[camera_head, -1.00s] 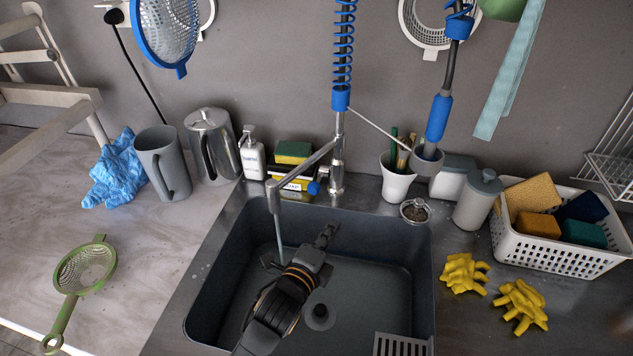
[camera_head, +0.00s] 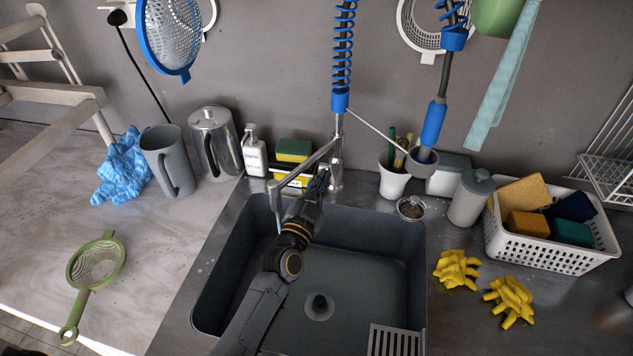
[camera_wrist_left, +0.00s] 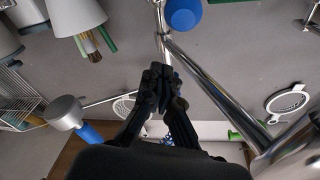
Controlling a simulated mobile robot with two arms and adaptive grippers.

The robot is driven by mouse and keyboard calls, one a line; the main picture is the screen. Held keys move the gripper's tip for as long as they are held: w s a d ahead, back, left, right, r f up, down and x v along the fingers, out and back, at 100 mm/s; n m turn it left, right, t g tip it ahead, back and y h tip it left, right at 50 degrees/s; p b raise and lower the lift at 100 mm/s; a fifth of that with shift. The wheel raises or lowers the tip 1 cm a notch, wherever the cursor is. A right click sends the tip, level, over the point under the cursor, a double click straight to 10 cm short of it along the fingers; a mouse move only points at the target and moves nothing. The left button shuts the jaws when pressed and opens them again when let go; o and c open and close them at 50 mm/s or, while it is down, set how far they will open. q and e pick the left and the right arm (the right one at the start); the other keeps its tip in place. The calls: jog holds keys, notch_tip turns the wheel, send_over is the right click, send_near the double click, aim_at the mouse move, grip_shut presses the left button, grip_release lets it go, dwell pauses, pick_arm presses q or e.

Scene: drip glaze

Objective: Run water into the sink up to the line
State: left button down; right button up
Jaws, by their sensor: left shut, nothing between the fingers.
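The dark grey sink (camera_head: 375,235) has a round drain fitting (camera_head: 319,307) in its floor. The chrome tap (camera_head: 337,160) stands at its back edge, its spout (camera_head: 300,170) reaching left over the basin. A thin stream (camera_head: 278,225) shows below the spout, partly hidden by my arm. I cannot make out the fill line or the water level. My left gripper (camera_head: 321,182) is at the tap's base, shut and empty. Its fingers (camera_wrist_left: 164,80) show closed in the wrist view, below and apart from the blue tap knob (camera_wrist_left: 183,14).
A soap bottle (camera_head: 255,152) and sponges (camera_head: 293,151) stand behind the sink. A white cup (camera_head: 392,180) of brushes and a small strainer (camera_head: 410,208) are right of the tap. Yellow gloves (camera_head: 456,268) and a white basket (camera_head: 545,250) lie further right. A grey grate (camera_head: 395,340) is at the sink's front.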

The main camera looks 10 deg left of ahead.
pick_arm(q)
jog(key=shift+w+a+f, duration=0.2)
jog(key=shift+a+f, duration=0.05)
jog(key=shift+f, duration=0.3)
jog(key=shift+w+a+f, duration=0.25)
jog(key=shift+a+f, duration=0.05)
jog(key=shift+f, duration=0.25)
jog(key=shift+w+a+f, duration=0.2)
jog(key=shift+a+f, duration=0.05)
jog(key=shift+f, duration=0.3)
